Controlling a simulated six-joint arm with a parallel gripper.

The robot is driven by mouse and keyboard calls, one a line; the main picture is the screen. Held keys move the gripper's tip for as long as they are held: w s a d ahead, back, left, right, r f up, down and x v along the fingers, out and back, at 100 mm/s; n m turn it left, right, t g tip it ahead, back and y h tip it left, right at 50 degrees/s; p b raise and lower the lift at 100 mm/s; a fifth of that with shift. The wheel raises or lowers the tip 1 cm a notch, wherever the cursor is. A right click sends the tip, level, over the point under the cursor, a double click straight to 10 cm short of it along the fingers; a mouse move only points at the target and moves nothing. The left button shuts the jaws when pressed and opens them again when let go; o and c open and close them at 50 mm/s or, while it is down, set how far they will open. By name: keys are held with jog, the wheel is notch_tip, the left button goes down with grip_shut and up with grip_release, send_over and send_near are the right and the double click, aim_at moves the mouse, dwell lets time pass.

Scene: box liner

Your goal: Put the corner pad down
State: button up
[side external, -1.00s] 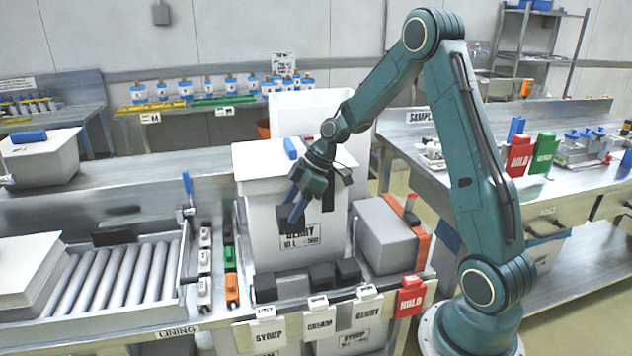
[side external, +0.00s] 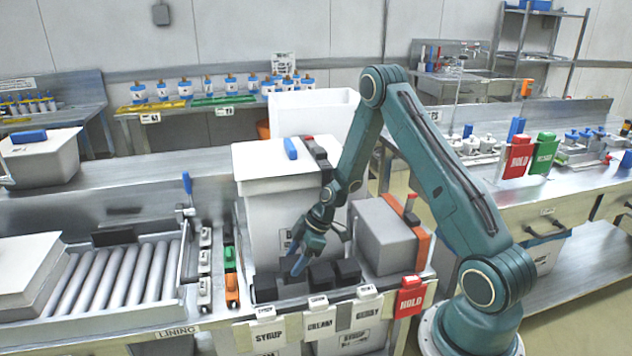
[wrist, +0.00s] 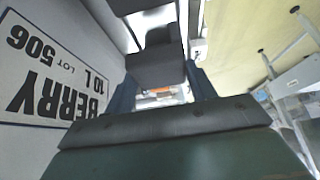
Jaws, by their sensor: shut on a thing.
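My gripper (side external: 298,262) points down in front of the tall white box (side external: 262,215), low over a row of dark pads. Its blue fingers are shut on a dark corner pad (wrist: 155,66), which shows between the fingers in the wrist view. In the side view the held pad is largely hidden by the fingers, and I cannot tell whether it touches the surface below. One dark pad (side external: 265,288) is to its left; two more, a nearer pad (side external: 321,276) and a farther pad (side external: 347,270), are to its right.
The box's BERRY label (wrist: 55,75) is close beside my gripper. A grey box (side external: 385,235) with an orange strap stands to the right. A red HOLD sign (side external: 410,297) and several name tags line the front edge. A roller conveyor (side external: 115,270) is at the left.

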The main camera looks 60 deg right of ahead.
jog(key=shift+f, duration=0.45)
jog(key=shift+f, duration=1.85)
jog(key=shift+f, duration=0.15)
jog(key=o, duration=1)
jog(key=shift+c, duration=0.2)
jog(key=shift+v, duration=1.1)
jog(key=s+d, duration=0.6)
jog(key=s+d+r, duration=0.1)
jog(key=s+d, duration=0.1)
jog(key=shift+s+d, duration=0.4)
